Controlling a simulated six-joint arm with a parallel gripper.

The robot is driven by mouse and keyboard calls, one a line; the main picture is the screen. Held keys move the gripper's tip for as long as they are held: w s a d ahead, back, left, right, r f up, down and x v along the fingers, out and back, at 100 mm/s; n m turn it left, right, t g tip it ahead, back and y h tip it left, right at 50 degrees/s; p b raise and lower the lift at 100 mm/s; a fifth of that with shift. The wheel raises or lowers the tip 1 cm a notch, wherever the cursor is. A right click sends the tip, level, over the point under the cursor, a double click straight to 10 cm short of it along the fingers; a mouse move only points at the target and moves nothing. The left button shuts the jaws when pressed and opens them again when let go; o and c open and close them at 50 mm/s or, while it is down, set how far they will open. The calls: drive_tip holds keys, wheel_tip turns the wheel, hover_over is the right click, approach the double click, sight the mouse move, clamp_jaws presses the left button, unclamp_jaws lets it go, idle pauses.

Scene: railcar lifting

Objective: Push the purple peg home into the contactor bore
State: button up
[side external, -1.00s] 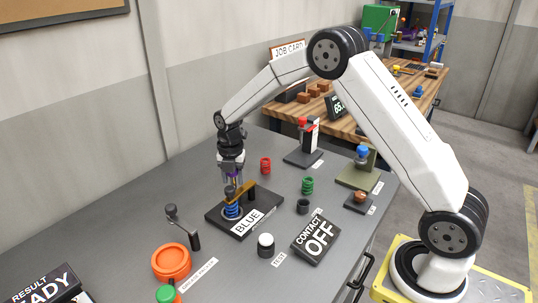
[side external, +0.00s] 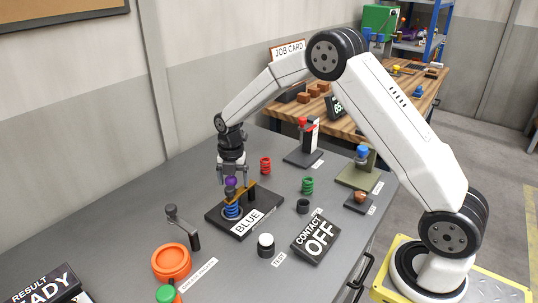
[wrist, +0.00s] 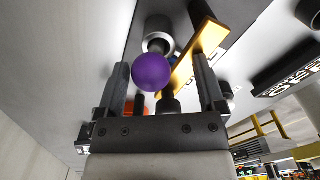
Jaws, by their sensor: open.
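The purple peg's round knob (side external: 231,181) stands above the contactor's grey collar (side external: 230,192) on the black base labelled BLUE (side external: 212,218). A blue coil (side external: 231,211) sits below, and a brass bar (side external: 241,193) runs beside the collar. My gripper (side external: 234,183) is open and points down, its fingers apart on either side of the knob. In the wrist view, the purple knob (wrist: 151,72) lies between the spread fingers, with gaps on both sides. The brass bar (wrist: 195,58) and a grey ring (wrist: 158,35) show beyond it.
Red (side external: 265,165) and green (side external: 307,185) coils stand behind and right of the base. The CONTACT OFF sign (side external: 316,239), a white-topped TEST button (side external: 265,245), a lever (side external: 184,228) and an orange ring (side external: 171,262) stand nearer the camera.

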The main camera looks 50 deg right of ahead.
drive_tip(key=shift+w+r, duration=0.1)
drive_tip(key=shift+r, duration=3.85)
drive_tip(key=s+a+f+m+t, duration=0.1)
drive_tip(key=s+a+m, duration=0.1)
drive_tip(key=s+m, duration=0.9)
drive_tip(key=s+a+f+m+t, duration=0.1)
drive_tip(key=s+a+f+m, duration=0.1)
drive_tip(key=s+m, duration=1)
drive_tip(key=shift+s+a+m+t, duration=0.25)
drive_tip(key=shift+m+t, duration=0.05)
drive_tip(key=shift+m, duration=0.2)
